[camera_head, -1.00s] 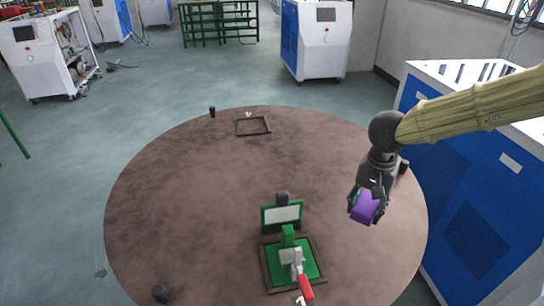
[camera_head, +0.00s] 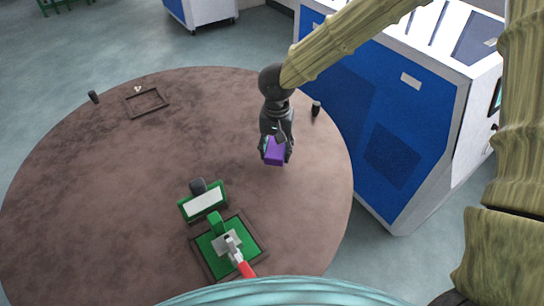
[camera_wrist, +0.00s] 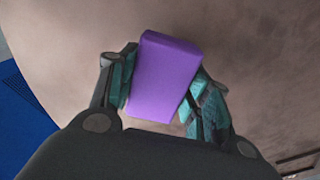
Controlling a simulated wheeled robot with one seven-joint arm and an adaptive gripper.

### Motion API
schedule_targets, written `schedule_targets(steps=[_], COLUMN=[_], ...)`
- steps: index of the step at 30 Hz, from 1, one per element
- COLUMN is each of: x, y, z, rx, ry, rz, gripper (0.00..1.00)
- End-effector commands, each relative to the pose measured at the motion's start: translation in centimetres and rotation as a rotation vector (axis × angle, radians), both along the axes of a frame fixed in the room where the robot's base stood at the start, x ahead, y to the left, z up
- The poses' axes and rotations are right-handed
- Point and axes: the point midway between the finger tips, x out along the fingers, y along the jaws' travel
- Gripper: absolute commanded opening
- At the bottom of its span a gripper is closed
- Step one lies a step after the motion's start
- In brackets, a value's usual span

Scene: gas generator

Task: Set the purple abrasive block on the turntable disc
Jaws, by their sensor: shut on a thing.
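The purple abrasive block (camera_head: 274,151) is held between the fingers of my gripper (camera_head: 275,150). In the wrist view the block (camera_wrist: 163,78) sits tilted between the two teal-padded fingers of my gripper (camera_wrist: 162,88). The brown round turntable disc (camera_head: 120,180) lies below and spreads left of the gripper. It also fills most of the wrist view (camera_wrist: 270,50). The block appears to be above the right part of the disc; I cannot tell how high it is or whether it touches.
A green fixture (camera_head: 222,245) with a red-handled clamp and a green-framed white plate (camera_head: 205,202) stand at the disc's front. A dark square frame (camera_head: 146,103) lies at the back left. Small dark posts (camera_head: 316,108) stand near the rim. A blue-and-white cabinet (camera_head: 390,110) stands right.

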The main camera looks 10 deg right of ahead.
Motion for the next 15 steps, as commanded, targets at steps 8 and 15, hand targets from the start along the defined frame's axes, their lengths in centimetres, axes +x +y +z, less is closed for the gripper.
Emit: schedule_targets(steps=[8,15], x=[-0.1,-0.1], y=[0.0,0.1], z=[-2.1,-4.3], rx=[-0.001,0.0], ry=[0.002,0.0], rz=[0.0,0.001], gripper=[0.1,0.1])
